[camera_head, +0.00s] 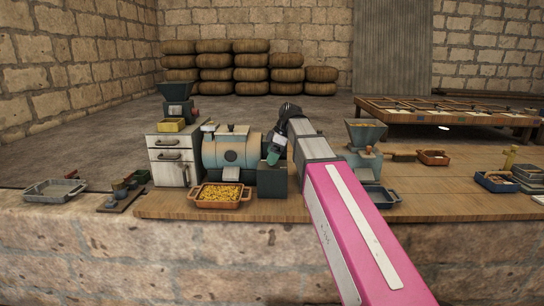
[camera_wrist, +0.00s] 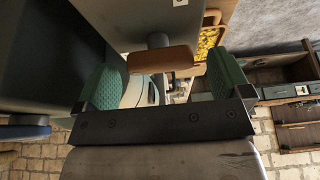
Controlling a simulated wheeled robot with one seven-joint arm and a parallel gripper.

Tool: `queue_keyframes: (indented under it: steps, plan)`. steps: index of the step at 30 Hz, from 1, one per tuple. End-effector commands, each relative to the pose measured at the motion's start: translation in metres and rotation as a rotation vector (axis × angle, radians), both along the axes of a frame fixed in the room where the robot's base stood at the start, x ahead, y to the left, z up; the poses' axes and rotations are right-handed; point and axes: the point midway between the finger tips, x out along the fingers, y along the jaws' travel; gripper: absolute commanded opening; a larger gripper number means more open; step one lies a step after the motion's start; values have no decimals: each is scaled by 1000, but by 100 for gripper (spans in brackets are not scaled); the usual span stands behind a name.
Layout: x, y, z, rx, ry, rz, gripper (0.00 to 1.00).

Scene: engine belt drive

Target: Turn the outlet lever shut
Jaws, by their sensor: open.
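My gripper (camera_head: 274,153) is at the right end of the teal and cream drum machine (camera_head: 222,152), just above a dark green block (camera_head: 272,180). In the wrist view my gripper (camera_wrist: 166,82) is open, its two green ribbed fingers spread apart. A brown paddle-shaped handle (camera_wrist: 163,58) on a dark stub shows between the fingers; it looks like the outlet lever. I cannot tell whether a finger touches it. In the head view the lever cannot be made out near my gripper and arm.
A tray of yellow grain (camera_head: 221,196) stands in front of the drum. A white cabinet (camera_head: 172,160) stands left of it and a grey hopper machine (camera_head: 365,145) right of my arm. A blue tray (camera_head: 380,196) is near the front edge. The bench (camera_head: 450,207) is clear at front right.

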Motion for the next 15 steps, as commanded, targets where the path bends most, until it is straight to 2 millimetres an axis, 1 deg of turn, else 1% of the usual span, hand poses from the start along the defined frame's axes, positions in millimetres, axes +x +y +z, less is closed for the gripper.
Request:
queue_keyframes:
  steps: [5,9,15]
  plan:
    - [1,-9,22,1,-2,-1,96]
    - [1,-19,47,1,-2,-1,96]
    - [1,-32,76,0,-2,-1,96]
